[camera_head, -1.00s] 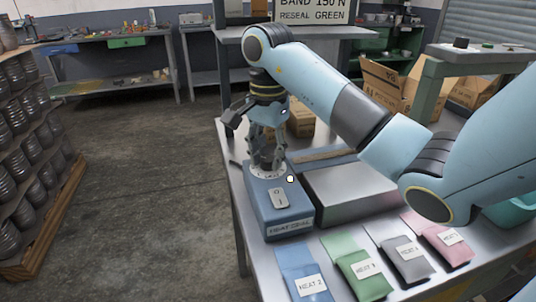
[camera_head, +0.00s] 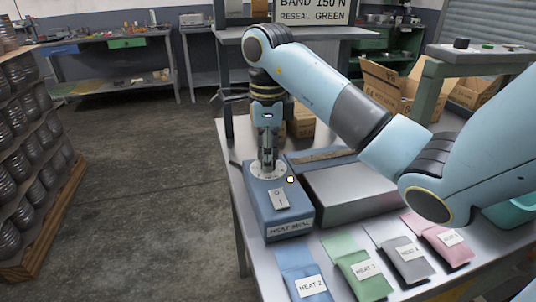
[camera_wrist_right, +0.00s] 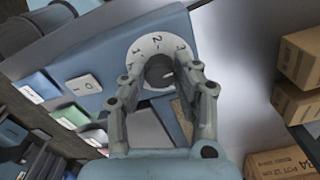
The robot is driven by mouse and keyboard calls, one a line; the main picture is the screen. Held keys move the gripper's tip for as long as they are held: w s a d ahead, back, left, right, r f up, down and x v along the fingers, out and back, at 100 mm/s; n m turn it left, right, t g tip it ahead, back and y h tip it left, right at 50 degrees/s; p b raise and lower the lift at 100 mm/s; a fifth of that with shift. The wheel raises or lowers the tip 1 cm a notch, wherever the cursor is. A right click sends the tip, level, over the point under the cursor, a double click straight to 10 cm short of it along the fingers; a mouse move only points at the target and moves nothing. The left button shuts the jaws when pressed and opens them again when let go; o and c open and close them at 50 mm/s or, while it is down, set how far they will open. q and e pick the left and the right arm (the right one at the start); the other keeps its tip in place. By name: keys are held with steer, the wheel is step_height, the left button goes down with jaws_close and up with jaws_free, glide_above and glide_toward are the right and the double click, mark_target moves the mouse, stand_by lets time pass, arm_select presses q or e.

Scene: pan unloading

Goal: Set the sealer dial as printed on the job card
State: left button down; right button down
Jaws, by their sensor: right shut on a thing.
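The blue heat sealer (camera_head: 291,212) stands on the metal bench, with a white numbered dial (camera_head: 257,174) on top. My right gripper (camera_head: 266,168) points down at the dial. In the right wrist view, my right gripper (camera_wrist_right: 160,76) is shut on the dark knob (camera_wrist_right: 158,68) in the middle of the dial ring (camera_wrist_right: 141,47). A 2 shows on the ring; the gripper hides part of the scale, and I cannot tell the exact setting. A white board (camera_head: 312,10) shows "BAND 150 N" and "RESEAL GREEN"; its top is cut off. My left gripper is not in view.
Blue (camera_head: 300,263), green (camera_head: 352,254), grey (camera_head: 395,246) and pink (camera_head: 427,222) pouches lie along the bench's front; the blue one reads HEAT 2. A grey metal block (camera_head: 350,190) stands right of the sealer. Cardboard boxes (camera_head: 400,88) stand behind.

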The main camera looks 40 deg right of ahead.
steer(key=m, duration=0.6)
steer(key=shift+r, duration=0.1)
steer(key=m+p, duration=0.2)
steer(key=m, duration=0.4)
steer(key=shift+m, duration=0.4)
steer(key=m+p, duration=0.2)
steer(key=m, duration=0.4)
steer(key=m+p, duration=0.1)
steer(key=m, duration=0.2)
steer(key=shift+m+p, duration=0.35)
steer(key=shift+m, duration=0.05)
steer(key=shift+m+p, duration=0.7)
steer(key=shift+m, duration=1)
steer(key=c, duration=1)
jaws_free()
